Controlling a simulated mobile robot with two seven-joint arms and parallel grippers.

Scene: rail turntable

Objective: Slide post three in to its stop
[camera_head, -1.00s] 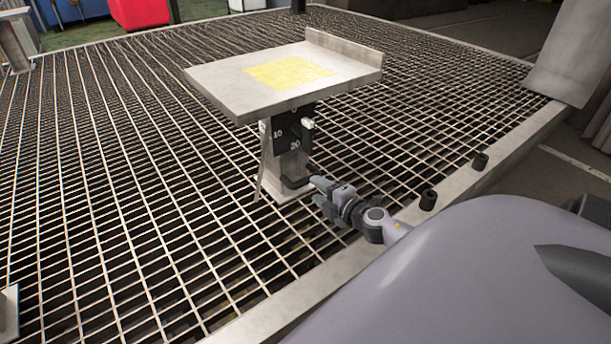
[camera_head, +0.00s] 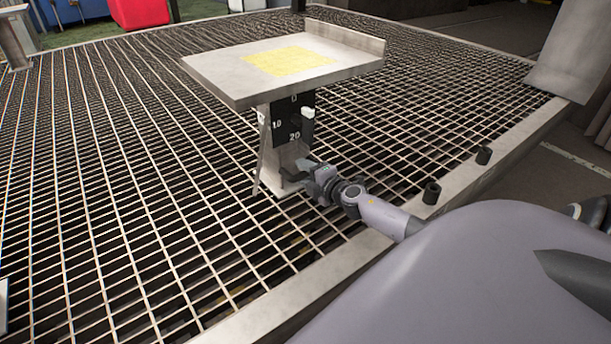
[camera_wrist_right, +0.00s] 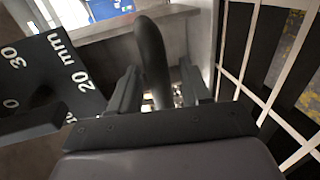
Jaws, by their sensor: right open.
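The post (camera_head: 280,155) stands upright on the grating and carries a flat grey table top (camera_head: 215,75) with a yellow patch and a raised far-right edge. A black dial plate (camera_head: 292,122) with white numbers is on its side. The plate also shows at the left of the right wrist view (camera_wrist_right: 55,75), with a mm scale. My right gripper (camera_head: 300,172) is at the post's lower part, below the dial. In the right wrist view my open fingers (camera_wrist_right: 160,92) stand either side of a dark rounded handle (camera_wrist_right: 150,55). Contact cannot be told. My left gripper is not in view.
An open metal grating (camera_head: 110,200) surrounds the post, bordered by a pale edge beam (camera_head: 475,185). Two short black cylinders (camera_head: 432,192) stand on that beam. A grey panel (camera_head: 575,50) rises at the far right. Part of another stand (camera_head: 12,40) shows at upper left.

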